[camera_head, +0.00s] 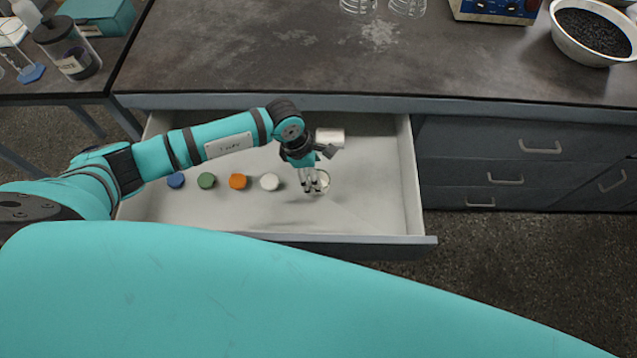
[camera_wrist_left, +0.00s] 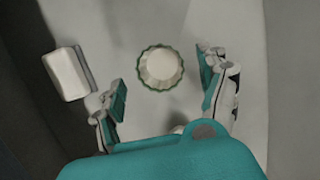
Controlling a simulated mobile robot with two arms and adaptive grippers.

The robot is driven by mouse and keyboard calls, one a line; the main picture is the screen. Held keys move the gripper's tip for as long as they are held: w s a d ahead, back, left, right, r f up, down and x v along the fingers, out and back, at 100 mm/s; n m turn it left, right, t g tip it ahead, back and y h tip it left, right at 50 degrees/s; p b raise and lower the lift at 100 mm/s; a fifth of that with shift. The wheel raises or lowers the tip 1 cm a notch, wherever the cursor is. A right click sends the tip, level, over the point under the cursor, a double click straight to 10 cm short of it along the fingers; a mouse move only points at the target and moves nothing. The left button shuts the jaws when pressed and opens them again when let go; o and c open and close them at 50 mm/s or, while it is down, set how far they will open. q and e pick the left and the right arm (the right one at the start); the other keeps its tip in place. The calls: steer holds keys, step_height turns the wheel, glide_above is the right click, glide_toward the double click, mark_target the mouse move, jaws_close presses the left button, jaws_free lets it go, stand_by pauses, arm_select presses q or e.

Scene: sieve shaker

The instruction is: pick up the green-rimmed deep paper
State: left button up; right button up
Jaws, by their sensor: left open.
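The green-rimmed deep paper (camera_wrist_left: 160,68) is a round white cup shape with a wavy green edge. It lies on the floor of the open drawer, and in the head view (camera_head: 325,179) it is partly hidden behind my fingers. My left gripper (camera_head: 311,185) points down over the drawer. In the left wrist view its spread fingers (camera_wrist_left: 163,90) stand to either side, with the paper a little beyond the tips and roughly midway between them. Nothing is between the fingers. I cannot tell the exact height above it. My right gripper is not in view.
A white block-like item (camera_head: 330,137) lies behind the gripper, also in the wrist view (camera_wrist_left: 68,73). Blue (camera_head: 176,180), green (camera_head: 207,181), orange (camera_head: 238,181) and white (camera_head: 270,181) round pieces sit in a row leftward. Drawer walls (camera_head: 411,180) bound the space; its right floor is clear.

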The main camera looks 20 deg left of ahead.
mark_target(323, 176)
arm_select(q)
steer(key=x, duration=0.4)
steer(key=c, duration=0.8)
